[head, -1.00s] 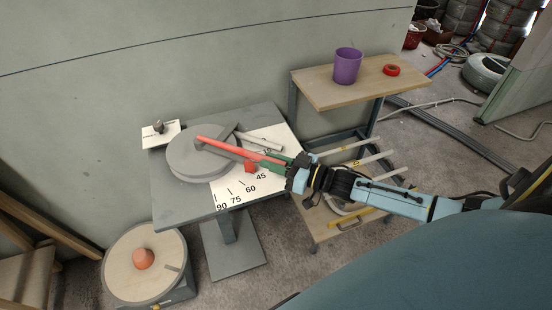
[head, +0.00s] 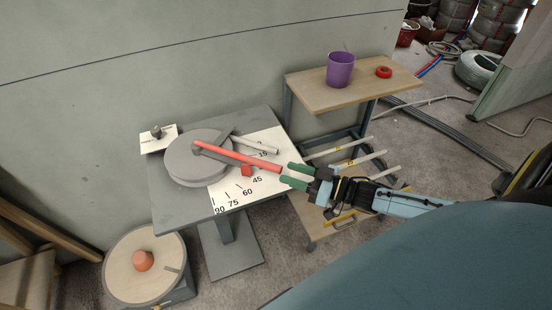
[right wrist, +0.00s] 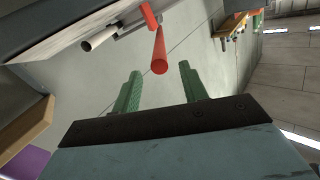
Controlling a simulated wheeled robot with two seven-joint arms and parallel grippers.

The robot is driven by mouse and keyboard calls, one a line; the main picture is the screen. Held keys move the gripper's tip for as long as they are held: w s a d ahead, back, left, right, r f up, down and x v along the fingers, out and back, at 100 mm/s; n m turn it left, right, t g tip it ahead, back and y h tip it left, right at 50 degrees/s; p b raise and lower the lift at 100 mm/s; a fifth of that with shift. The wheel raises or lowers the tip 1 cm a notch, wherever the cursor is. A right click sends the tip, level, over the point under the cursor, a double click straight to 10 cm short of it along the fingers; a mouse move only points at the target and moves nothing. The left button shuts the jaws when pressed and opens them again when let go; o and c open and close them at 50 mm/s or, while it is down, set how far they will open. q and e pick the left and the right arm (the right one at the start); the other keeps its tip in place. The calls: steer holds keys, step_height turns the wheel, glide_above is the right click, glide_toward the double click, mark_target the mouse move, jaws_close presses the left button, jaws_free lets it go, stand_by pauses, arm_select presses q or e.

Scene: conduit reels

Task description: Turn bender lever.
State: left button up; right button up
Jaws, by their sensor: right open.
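The bender (head: 185,182) stands on a grey pedestal table, with a round grey disc on top. Its long red lever (head: 235,156) reaches right from the disc across a white angle scale (head: 226,203), lying between the 15 and 45 marks. A small red block (head: 246,171) sits just below the lever. A pale tube (head: 258,144) lies above it. My right gripper (head: 287,175) is open and empty, its green fingertips just off the lever's free end. In the right wrist view the lever's end (right wrist: 159,65) shows just beyond the open fingers (right wrist: 159,72). My left gripper is out of view.
A wooden-topped cart (head: 305,87) with a purple cup (head: 340,70) and red tape roll (head: 383,72) stands right of the bender. Pale tubes (head: 345,162) lie on its lower part. A round reel stand (head: 125,280) with an orange knob is at lower left.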

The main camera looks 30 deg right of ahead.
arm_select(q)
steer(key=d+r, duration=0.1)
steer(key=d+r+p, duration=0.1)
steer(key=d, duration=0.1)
arm_select(e)
steer(key=v, duration=0.6)
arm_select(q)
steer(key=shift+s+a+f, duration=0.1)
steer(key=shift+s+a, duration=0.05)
